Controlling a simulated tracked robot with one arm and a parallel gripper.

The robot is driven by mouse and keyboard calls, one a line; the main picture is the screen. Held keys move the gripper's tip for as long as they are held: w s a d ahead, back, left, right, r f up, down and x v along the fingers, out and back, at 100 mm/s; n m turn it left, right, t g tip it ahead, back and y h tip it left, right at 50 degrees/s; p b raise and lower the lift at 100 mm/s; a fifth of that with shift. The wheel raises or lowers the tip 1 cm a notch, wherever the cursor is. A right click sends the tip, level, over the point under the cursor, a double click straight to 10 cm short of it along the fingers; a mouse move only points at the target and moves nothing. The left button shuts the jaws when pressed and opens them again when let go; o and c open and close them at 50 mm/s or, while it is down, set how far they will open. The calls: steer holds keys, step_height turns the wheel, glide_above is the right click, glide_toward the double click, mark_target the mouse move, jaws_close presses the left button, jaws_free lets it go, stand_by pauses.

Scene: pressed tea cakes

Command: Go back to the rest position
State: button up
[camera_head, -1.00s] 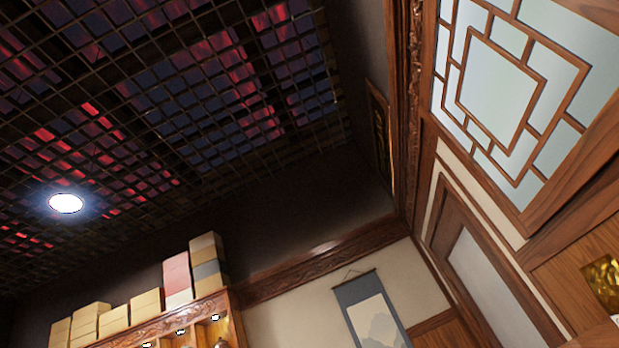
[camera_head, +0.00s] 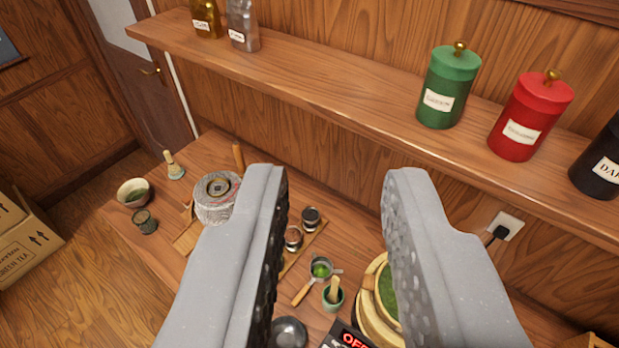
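My gripper (camera_head: 325,180) is in the lower middle of the view, its two grey fingers wide apart. Nothing is between the fingertips; the wooden counter (camera_head: 160,235) shows below and beyond them. A grey round stone-like item (camera_head: 213,208) sits on the counter left of the left finger, partly hidden by it. A bamboo steamer-like round (camera_head: 375,320) holding something green is partly hidden by the right finger. No pressed tea cake can be made out clearly.
A wall shelf (camera_head: 330,80) crosses above, bearing a green canister (camera_head: 448,88), a red canister (camera_head: 529,118), a black canister (camera_head: 602,165) and bottles. Small bowls, a strainer (camera_head: 320,268) and cups crowd the counter. Cartons (camera_head: 25,240) stand left on open wooden floor.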

step_height(320, 180, down, 11)
steer(key=b, duration=1.1)
